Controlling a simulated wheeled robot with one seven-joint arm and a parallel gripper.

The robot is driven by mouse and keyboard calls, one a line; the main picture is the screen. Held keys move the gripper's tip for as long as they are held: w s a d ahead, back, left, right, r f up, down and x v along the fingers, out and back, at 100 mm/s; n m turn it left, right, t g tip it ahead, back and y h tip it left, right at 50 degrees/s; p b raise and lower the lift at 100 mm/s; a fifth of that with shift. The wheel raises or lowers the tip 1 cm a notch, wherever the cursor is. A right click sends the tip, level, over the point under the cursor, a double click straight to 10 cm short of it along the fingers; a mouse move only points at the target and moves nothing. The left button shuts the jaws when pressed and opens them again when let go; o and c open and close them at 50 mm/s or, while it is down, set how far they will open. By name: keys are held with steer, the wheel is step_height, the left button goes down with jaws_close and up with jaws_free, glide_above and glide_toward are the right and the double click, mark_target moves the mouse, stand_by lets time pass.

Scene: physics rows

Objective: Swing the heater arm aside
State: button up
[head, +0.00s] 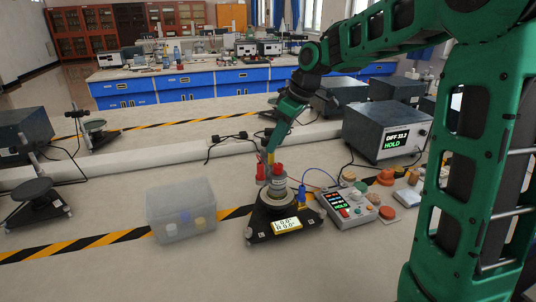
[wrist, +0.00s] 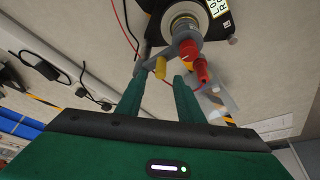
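The heater arm appears to be the grey piece (wrist: 171,52) at the cylinder, with red caps (wrist: 188,49) and a yellow peg (wrist: 160,68). My gripper (wrist: 159,76) is open, its two green fingers apart. The peg shows between the fingertips with gaps on both sides; I cannot tell if it is within their depth. In the head view my gripper (head: 270,147) is just above the stand, partly hiding the arm.
A translucent bin (head: 180,218) stands left of the stand. A blue wire and dark cables run nearby.

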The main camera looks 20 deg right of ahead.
mark_target(266, 163)
steer(key=shift+x, duration=2.6)
steer(key=shift+c, duration=0.7)
